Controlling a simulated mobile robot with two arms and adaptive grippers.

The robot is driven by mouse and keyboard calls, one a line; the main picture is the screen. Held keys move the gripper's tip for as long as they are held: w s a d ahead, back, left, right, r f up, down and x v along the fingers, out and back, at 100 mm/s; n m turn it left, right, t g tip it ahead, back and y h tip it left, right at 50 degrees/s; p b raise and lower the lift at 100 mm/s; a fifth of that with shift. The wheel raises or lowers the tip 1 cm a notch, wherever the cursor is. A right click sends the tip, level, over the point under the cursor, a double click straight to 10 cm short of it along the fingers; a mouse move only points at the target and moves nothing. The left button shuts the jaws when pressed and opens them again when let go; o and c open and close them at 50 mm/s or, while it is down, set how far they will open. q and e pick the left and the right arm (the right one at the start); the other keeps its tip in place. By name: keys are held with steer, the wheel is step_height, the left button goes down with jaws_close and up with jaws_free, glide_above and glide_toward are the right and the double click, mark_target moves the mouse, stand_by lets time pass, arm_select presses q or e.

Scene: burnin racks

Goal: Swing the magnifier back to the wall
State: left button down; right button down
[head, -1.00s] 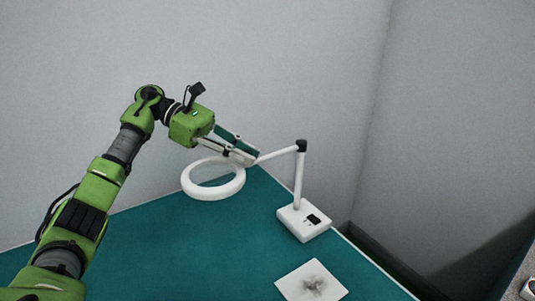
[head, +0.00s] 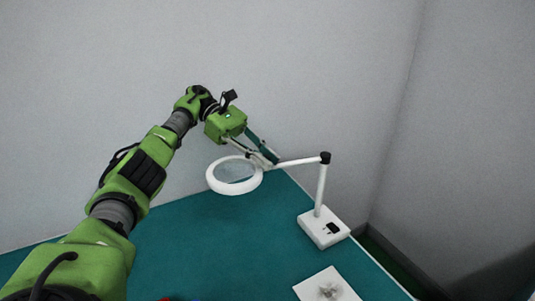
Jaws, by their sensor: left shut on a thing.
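The magnifier is a white ring lens (head: 234,176) on a white arm (head: 298,162) that runs to a dark joint on top of a white post (head: 321,186). The post stands on a white base (head: 324,229) at the right edge of the teal table. The ring hangs above the table's back edge, close to the back wall. My left gripper (head: 264,157) is shut on the magnifier's arm near the ring, and its fingers partly hide the grip point. My right gripper is not in view.
A white square sheet (head: 327,286) with a small greyish heap lies at the front right of the teal table (head: 220,245). Grey walls (head: 300,70) stand behind and to the right. A dark gap runs along the table's right edge.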

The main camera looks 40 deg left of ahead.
mark_target(266, 156)
arm_select(q)
steer(key=shift+f, duration=0.1)
stand_by(0.4)
steer(key=c, duration=1.9)
jaws_free()
steer(key=shift+w, duration=0.1)
steer(key=shift+r, duration=5)
